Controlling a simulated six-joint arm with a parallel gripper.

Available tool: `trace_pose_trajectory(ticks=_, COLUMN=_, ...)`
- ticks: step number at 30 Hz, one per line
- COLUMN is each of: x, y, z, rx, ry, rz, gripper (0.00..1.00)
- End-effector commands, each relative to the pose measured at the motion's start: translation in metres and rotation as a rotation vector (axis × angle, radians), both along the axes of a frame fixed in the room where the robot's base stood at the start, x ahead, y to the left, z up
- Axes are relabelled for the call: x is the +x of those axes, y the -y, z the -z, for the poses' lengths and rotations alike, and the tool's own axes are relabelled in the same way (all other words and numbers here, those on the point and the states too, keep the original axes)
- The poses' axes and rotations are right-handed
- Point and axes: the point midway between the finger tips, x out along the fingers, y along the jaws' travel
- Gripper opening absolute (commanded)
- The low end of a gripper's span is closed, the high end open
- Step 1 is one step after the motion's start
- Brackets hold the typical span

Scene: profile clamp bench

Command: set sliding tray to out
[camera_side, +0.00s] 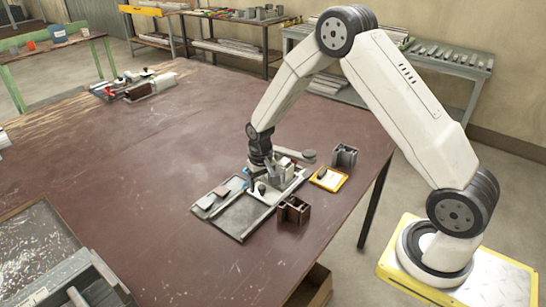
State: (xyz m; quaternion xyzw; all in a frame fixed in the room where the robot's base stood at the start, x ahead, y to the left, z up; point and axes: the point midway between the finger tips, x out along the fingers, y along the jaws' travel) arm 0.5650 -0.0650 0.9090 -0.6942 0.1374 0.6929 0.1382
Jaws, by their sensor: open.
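The sliding tray assembly is a flat grey metal tray (236,217) on the reddish-brown table, at the centre of the picture. A light-coloured raised fixture (285,181) stands at its right end. My gripper (262,184) points down over the right part of the tray, close to the fixture. The fingers are small here and open; I cannot tell whether they touch anything.
A brown profile block (294,211) stands just right of the tray, near the table edge. A grey profile block (344,157) and a yellow-edged plate (328,179) lie behind it. Another clamp fixture (140,87) sits far left.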

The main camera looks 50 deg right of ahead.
Motion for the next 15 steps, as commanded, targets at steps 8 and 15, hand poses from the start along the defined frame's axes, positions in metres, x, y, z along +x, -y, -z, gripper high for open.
trace_pose_trajectory(ticks=8, x=0.0, y=0.0, z=0.0068, rx=0.0, ry=0.001, rz=0.0, gripper=0.73)
trace_pose_trajectory(ticks=15, x=-0.0001, y=0.0, z=0.0065, rx=0.0, ry=0.001, rz=0.0, gripper=0.41)
